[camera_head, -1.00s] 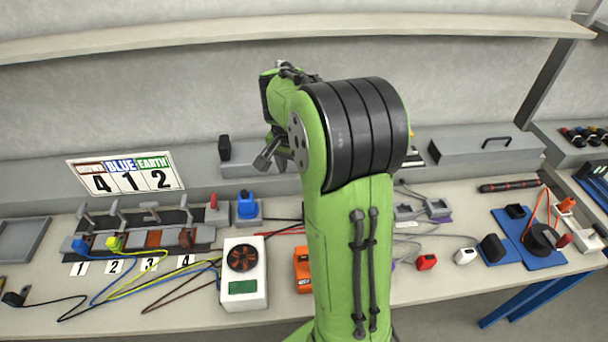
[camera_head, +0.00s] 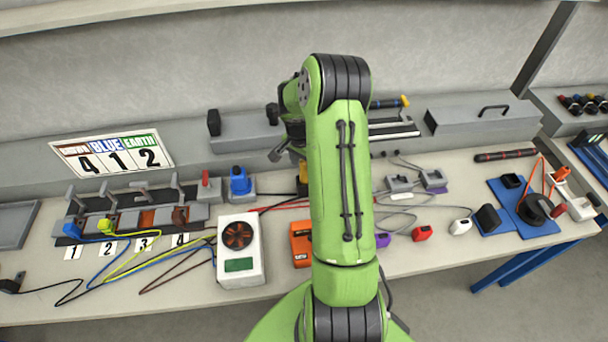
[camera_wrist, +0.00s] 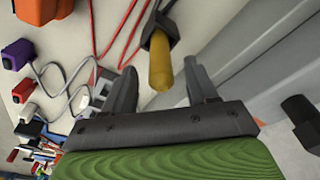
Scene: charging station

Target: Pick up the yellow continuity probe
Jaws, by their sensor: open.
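The yellow continuity probe (camera_wrist: 160,66) shows in the wrist view as a yellow cylinder with a dark collar at its upper end. Its yellow end lies just ahead of and between the fingers of my gripper (camera_wrist: 163,84), which is open and empty. I cannot tell how deep the probe sits between the fingers. In the head view a small black and yellow piece (camera_head: 303,174) beside my arm looks like the probe, mostly hidden by the arm. My gripper (camera_head: 280,151) also shows there only in part, at the left of my arm.
Red wires (camera_wrist: 124,35) run beside the probe in the wrist view. In the head view, a white fan unit (camera_head: 240,252) and an orange meter (camera_head: 301,243) stand near the bench front. A grey ledge (camera_head: 245,126) runs behind. Clamps with coloured cables fill the left side.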

